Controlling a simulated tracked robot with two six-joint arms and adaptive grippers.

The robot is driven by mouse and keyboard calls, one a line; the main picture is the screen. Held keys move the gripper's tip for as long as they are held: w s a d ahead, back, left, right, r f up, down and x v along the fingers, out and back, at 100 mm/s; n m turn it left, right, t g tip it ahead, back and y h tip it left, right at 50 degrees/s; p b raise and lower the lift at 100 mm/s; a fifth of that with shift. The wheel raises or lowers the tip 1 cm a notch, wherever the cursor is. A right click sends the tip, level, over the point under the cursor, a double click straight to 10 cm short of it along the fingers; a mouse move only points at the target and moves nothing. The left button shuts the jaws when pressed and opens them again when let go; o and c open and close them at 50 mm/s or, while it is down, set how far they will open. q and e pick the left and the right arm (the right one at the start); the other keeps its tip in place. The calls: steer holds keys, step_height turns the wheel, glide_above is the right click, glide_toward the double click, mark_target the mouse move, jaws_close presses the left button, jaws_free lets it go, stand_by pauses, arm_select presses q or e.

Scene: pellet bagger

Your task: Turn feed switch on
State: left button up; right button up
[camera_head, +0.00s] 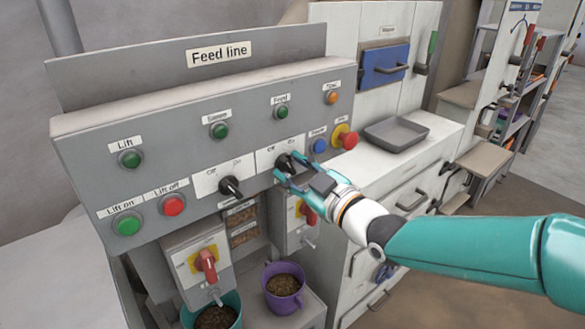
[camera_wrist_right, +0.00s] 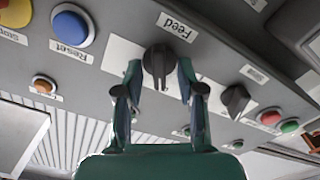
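The feed switch is a black rotary knob on the grey Feed line panel, on a white plate marked Off and On in the head view (camera_head: 284,161). It also shows in the right wrist view beside the Feed label (camera_wrist_right: 158,62), its raised grip bar upright in that picture. My right gripper (camera_head: 283,176) is at the knob, and in the wrist view its two fingers (camera_wrist_right: 159,80) stand on either side of it. Small gaps show between the fingertips and the grip bar; I see no clear contact. In the head view the fingers partly hide the knob. My left gripper is not in view.
A second black knob (camera_head: 231,187) sits left of the feed switch. A blue Reset button (camera_head: 320,146) and red stop button (camera_head: 347,138) are close on the right. Red-handled switches (camera_head: 207,264) and cups of pellets (camera_head: 283,285) are below. A grey tray (camera_head: 396,133) rests on the counter.

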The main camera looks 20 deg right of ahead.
jaws_close()
steer(key=shift+f, duration=0.1)
steer(key=shift+m+b, duration=0.8)
steer(key=shift+b, duration=0.05)
steer(key=shift+m+b, duration=0.85)
steer(key=shift+m, duration=0.25)
steer(key=m+b, duration=0.1)
steer(key=m, duration=0.2)
steer(key=shift+d+m, duration=0.1)
steer(key=shift+m, duration=0.2)
steer(key=shift+m+b, duration=0.35)
steer(key=shift+m, duration=1.95)
steer(key=shift+d, duration=0.1)
